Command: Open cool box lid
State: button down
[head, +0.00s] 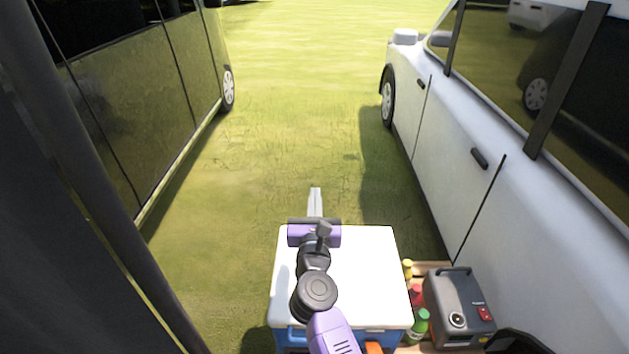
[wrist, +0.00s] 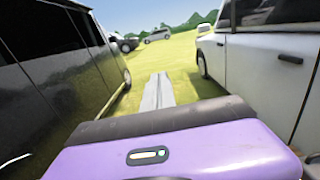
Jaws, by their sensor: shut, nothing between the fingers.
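The cool box (head: 293,337) is blue with a flat white lid (head: 368,265), and the lid lies shut on it in the head view. My gripper (head: 315,190) is shut and empty. Its fingers point away past the lid's far edge, and my arm reaches over the lid. An orange part (head: 373,348) shows at the box's near side, partly cut off by the frame. In the wrist view my gripper (wrist: 159,78) has its fingers together, pointing out over grass, and the cool box is not in view there.
A wooden crate (head: 436,266) with bottles (head: 418,325) and a grey power unit (head: 458,308) stand right of the box. A white vehicle (head: 500,200) stands at right and a dark van (head: 140,95) at left. Open grass (head: 290,120) lies between them.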

jog(key=shift+s+f, duration=0.45)
jog(key=shift+s, duration=0.3)
